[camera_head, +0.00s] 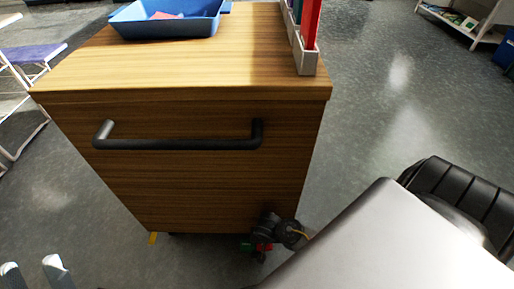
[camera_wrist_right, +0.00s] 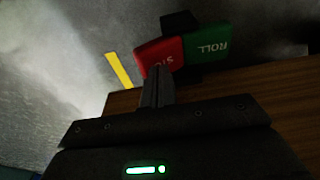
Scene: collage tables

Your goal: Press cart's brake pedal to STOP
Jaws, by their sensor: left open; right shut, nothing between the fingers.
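The wooden cart (camera_head: 190,185) stands in front of me with a dark bar handle on its front. Its brake pedal (camera_head: 245,246) shows low under the cart's front right corner, mostly hidden by my right gripper (camera_head: 265,240). In the right wrist view the pedal has a red STOP half (camera_wrist_right: 157,52) and a green ROLL half (camera_wrist_right: 207,44), with the lettering upside down. The shut, empty fingers of my right gripper (camera_wrist_right: 158,72) overlap the red half's edge; I cannot tell whether they touch it. My left gripper (camera_head: 33,268) is open and empty at the bottom left, apart from the cart.
A blue tray (camera_head: 165,22) and a rack with red and other upright items (camera_head: 305,60) stand on the cart top. A yellow strip (camera_head: 153,238) shows by the cart's lower left. A white-framed chair (camera_head: 30,55) is at left.

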